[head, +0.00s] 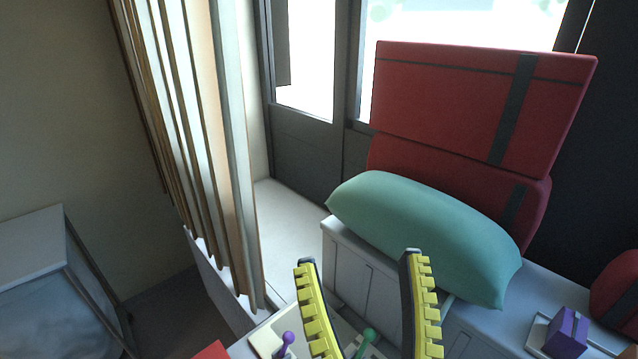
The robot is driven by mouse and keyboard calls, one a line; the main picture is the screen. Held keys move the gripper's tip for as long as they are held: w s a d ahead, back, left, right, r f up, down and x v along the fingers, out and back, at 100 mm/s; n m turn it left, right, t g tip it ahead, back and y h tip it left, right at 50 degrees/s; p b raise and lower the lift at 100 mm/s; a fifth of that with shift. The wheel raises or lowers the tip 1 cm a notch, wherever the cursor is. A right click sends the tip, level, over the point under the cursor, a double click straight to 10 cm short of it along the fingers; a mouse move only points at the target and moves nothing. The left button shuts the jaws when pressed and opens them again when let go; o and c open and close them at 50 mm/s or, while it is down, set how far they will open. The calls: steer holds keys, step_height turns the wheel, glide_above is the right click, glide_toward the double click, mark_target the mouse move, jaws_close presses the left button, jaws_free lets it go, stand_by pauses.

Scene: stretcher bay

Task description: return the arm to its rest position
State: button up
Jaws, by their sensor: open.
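My gripper (362,262) is at the bottom centre of the head view. Its two yellow ribbed fingers point up and stand well apart, with nothing between their tips. Its lower part is cut off by the picture's bottom edge. The rest of my arm is not in view.
A teal pillow (425,232) leans on two stacked red bags (465,105) on a white cabinet (345,262). A purple block (566,332) is at the lower right. Purple (287,340) and green (366,338) knobbed objects sit near the fingers. A curtain (195,130) hangs left.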

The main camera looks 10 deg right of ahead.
step_height(320, 180, up, 10)
steer(key=r+p, duration=0.1)
steer(key=p, duration=0.7)
step_height(320, 180, down, 30)
steer(key=b, duration=2.9)
steer(key=shift+r, duration=0.15)
